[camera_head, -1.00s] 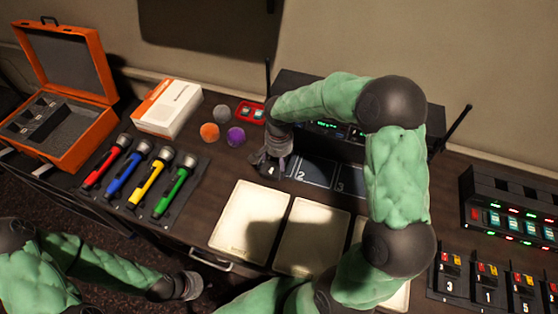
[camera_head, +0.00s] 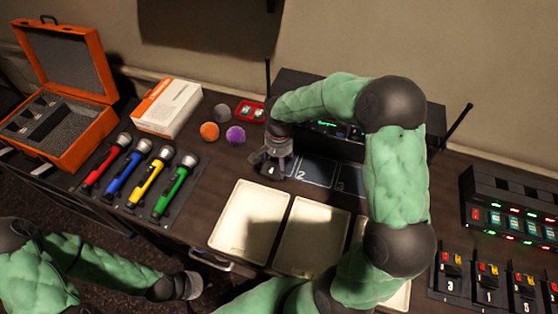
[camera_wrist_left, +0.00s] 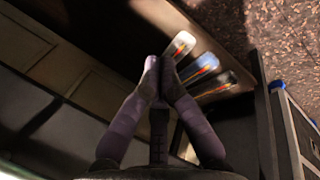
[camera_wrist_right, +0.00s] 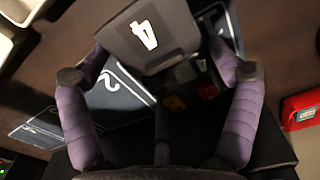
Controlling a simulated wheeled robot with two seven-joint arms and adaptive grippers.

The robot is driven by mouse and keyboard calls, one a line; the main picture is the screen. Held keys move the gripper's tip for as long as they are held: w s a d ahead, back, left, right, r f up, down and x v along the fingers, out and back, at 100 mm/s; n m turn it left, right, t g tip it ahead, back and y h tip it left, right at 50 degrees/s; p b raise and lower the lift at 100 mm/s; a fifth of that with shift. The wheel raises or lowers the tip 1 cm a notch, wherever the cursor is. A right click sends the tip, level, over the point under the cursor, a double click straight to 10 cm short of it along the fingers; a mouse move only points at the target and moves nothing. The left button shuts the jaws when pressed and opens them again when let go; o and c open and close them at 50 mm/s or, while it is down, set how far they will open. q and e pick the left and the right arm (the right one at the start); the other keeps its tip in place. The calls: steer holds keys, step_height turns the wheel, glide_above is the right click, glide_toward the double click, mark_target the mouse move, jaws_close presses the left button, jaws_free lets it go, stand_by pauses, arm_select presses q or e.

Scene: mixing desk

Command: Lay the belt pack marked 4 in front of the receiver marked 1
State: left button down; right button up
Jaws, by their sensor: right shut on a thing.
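The belt pack marked 4 (camera_wrist_right: 152,38) is between the fingers of my right gripper (camera_head: 272,170); in the right wrist view its white 4 faces the camera. My right gripper is shut on it, low over the desk at the left end of the numbered dark pads, left of the pad marked 2 (camera_head: 312,172). I cannot tell if the pack touches the desk. The dark receiver unit (camera_head: 290,80) stands behind, with lit displays and antennas. My right arm hides much of it, and I cannot read a 1 there. My left gripper (camera_head: 195,286) is shut and empty, off the desk's front edge.
Cream trays (camera_head: 240,243) lie in front of the pads. More belt packs (camera_head: 488,283) and a charger (camera_head: 512,195) are at right.

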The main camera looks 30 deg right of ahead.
steer(key=shift+f, duration=0.4)
stand_by(0.4)
steer(key=o, duration=1)
steer(key=shift+r+p, duration=2.25)
steer(key=shift+r, duration=1.25)
steer(key=shift+r, duration=0.1)
